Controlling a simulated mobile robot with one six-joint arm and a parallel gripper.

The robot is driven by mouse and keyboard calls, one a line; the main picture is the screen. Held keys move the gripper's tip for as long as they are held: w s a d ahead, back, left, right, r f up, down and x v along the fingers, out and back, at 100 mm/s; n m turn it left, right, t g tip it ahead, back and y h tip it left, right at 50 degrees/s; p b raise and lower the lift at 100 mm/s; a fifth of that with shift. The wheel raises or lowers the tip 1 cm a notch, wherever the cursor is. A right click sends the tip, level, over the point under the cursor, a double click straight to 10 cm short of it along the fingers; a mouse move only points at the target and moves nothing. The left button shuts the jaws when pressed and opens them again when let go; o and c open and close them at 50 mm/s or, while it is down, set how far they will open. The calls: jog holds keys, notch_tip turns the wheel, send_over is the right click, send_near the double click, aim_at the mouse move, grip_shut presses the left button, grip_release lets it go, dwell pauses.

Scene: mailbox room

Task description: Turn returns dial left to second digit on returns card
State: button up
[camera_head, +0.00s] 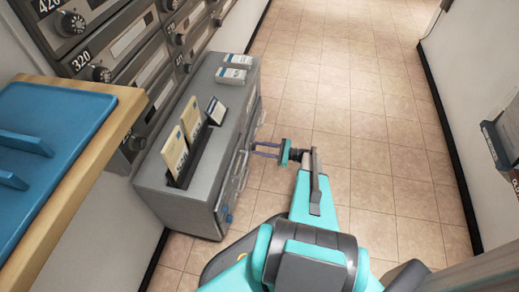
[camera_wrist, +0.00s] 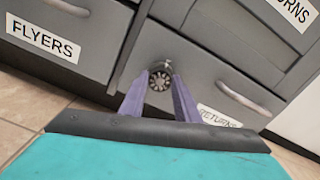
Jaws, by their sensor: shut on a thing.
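The returns dial (camera_wrist: 158,80) is a small dark round knob on the grey cabinet front, seen in the wrist view. My gripper (camera_wrist: 160,76) has its two purple fingers on either side of it, shut on it. A "RETURNS" label (camera_wrist: 219,117) is fixed low on that drawer, to the right of the dial. In the head view my gripper (camera_head: 254,149) reaches the front of the grey cabinet (camera_head: 222,170), where the dial cannot be made out. I cannot tell which card is the returns card, and the dial's digits are too small to read.
Yellow cards (camera_head: 174,153) and a small white card (camera_head: 216,110) stand in slots on the cabinet top, with white stacks (camera_head: 237,61) behind. A drawer handle (camera_wrist: 243,96) is right of the dial. Mailboxes (camera_head: 127,43) line the left wall. Tiled floor (camera_head: 355,110) is free.

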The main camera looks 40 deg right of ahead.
jog(key=shift+s+a+f+n+b, duration=0.1)
jog(key=shift+n+b, duration=2.8)
jog(key=shift+n, duration=2.35)
jog(key=shift+s+a+f+n+b, duration=0.1)
jog(key=shift+n+b, duration=2.8)
jog(key=shift+n, duration=2.35)
jog(key=o, duration=1)
jog(key=shift+w+d, duration=0.1)
jog(key=shift+o, duration=0.2)
jog(key=shift+d, duration=0.1)
